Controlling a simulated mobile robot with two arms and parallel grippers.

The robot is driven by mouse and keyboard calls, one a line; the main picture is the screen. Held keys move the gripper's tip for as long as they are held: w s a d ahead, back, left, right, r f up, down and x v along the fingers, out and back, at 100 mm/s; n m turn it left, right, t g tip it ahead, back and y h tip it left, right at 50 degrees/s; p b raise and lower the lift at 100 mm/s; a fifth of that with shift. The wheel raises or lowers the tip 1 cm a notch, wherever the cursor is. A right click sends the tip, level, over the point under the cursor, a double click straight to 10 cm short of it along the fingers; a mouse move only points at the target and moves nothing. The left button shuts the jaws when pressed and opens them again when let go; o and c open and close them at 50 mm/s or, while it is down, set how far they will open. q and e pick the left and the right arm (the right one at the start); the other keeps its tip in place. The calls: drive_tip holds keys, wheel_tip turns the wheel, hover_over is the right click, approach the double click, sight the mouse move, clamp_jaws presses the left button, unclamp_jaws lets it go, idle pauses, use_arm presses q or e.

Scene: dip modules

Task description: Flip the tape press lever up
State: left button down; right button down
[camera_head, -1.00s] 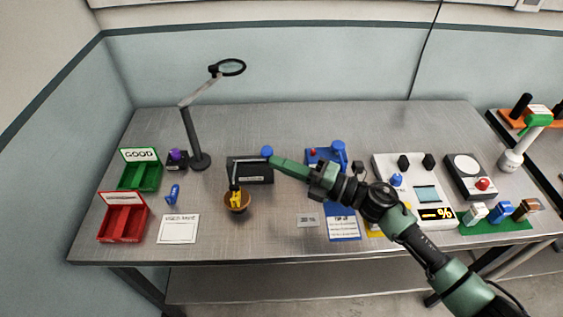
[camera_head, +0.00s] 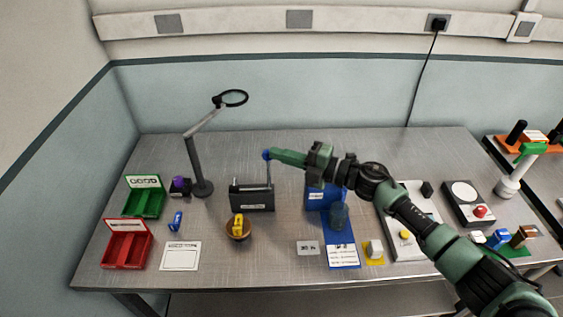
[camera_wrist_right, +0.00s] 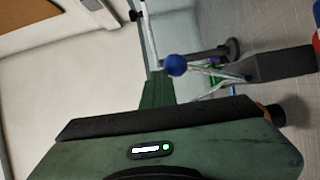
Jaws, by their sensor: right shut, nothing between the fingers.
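The tape press (camera_head: 252,200) is a dark box in the middle of the table. Its thin lever stands roughly upright at the box's right end, with a blue knob (camera_head: 266,155) on top. My right gripper (camera_head: 277,156) is shut and empty, its green tip beside the knob, seemingly touching it. The wrist view shows the blue knob (camera_wrist_right: 176,65) just past the fingertips (camera_wrist_right: 158,82), with thin metal rods running to the dark press. My left gripper is out of view.
A wooden bowl (camera_head: 238,236) with a yellow part stands in front of the press. A magnifier lamp (camera_head: 196,165) and green (camera_head: 142,207) and red (camera_head: 128,254) bins are left. A blue fixture (camera_head: 318,197) lies under my right arm. The table's back is clear.

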drive_tip(key=shift+m, duration=0.5)
drive_tip(key=shift+w+f+b, duration=0.2)
drive_tip(key=shift+w+b, duration=0.15)
drive_tip(key=shift+w, duration=0.35)
drive_tip(key=shift+w+f+b, duration=0.2)
drive_tip(key=shift+w+b, duration=0.1)
drive_tip(key=shift+w, duration=0.4)
drive_tip(key=shift+w+f+b, duration=0.2)
drive_tip(key=shift+w+b, duration=0.15)
drive_tip(key=shift+w, duration=0.35)
